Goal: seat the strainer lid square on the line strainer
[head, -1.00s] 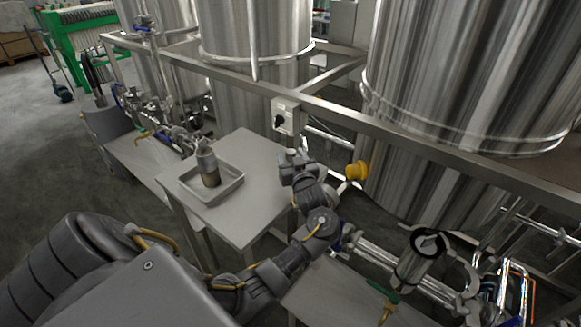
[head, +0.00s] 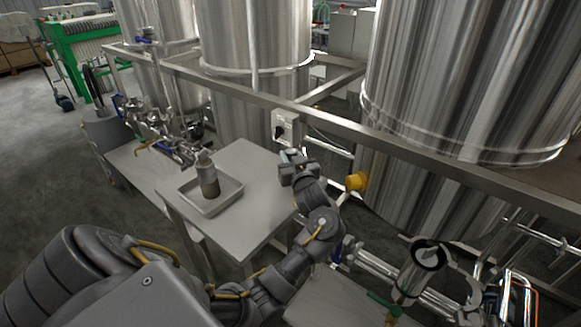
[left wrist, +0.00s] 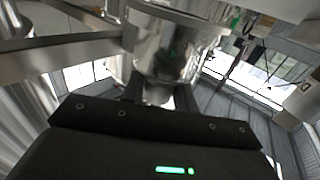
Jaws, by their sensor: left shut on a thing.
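The line strainer (head: 413,278) is a shiny metal cylinder at the lower right of the head view, with a dark ring around its top. My left gripper (head: 288,157) is over the far right edge of the grey table, well left of and beyond the strainer. In the left wrist view it is shut on a shiny round metal piece, which I take for the strainer lid (left wrist: 175,50). The lid's narrow stem is between the dark fingers. In the head view the gripper mostly hides the lid. My right gripper is not in view.
The grey table (head: 246,160) bears a shallow tray (head: 222,200) with a bottle (head: 207,177). A steel rail (head: 345,118) with a switch box (head: 284,127) runs behind it, before large tanks. A yellow knob (head: 356,182) and pipes lie between gripper and strainer.

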